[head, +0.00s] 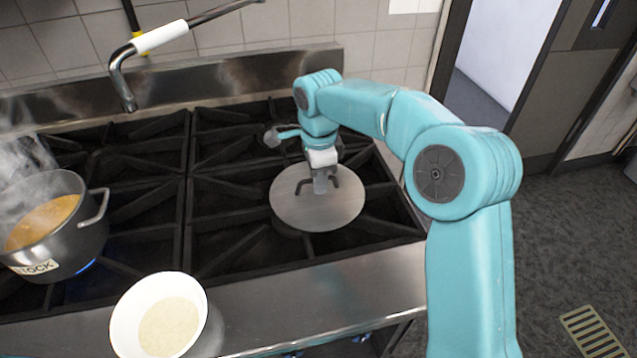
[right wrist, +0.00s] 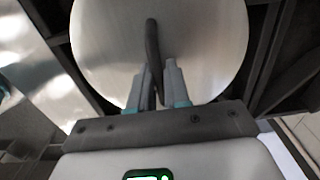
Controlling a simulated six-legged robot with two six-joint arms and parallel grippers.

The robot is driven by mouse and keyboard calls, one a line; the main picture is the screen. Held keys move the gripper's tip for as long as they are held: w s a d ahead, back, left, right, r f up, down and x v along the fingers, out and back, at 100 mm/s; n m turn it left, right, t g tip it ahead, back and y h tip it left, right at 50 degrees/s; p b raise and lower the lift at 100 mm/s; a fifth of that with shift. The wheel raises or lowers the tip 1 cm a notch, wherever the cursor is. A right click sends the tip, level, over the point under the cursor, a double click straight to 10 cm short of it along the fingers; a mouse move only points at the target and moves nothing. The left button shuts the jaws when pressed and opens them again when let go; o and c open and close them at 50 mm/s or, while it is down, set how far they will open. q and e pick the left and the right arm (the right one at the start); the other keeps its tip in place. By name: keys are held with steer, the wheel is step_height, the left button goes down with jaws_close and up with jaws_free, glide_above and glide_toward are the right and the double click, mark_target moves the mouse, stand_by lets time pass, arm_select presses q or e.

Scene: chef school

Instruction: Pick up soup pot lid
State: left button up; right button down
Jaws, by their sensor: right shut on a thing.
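The soup pot lid (head: 318,212) is a flat round metal disc with a dark loop handle. It lies over the black stove grates at the right side of the stove. My right gripper (head: 320,186) is above the lid, shut on its handle. In the right wrist view the lid (right wrist: 200,45) fills the top, and the fingers of my right gripper (right wrist: 158,88) close around the dark handle (right wrist: 152,45). I cannot tell whether the lid touches the grates. My left gripper is not in view.
A steaming stock pot (head: 75,230) with orange soup stands at the left over a blue flame. A white bowl (head: 190,290) is at the stove's front edge. A metal faucet (head: 120,80) hangs over the back left. The grates (head: 225,150) left of the lid are clear.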

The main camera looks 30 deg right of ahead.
steer(key=shift+r, duration=0.2)
step_height(320, 180, up, 9)
steer(key=shift+f+p, duration=0.2)
steer(key=shift+p, duration=0.45)
step_height(320, 180, up, 11)
steer(key=p, duration=0.4)
steer(key=shift+f, duration=0.2)
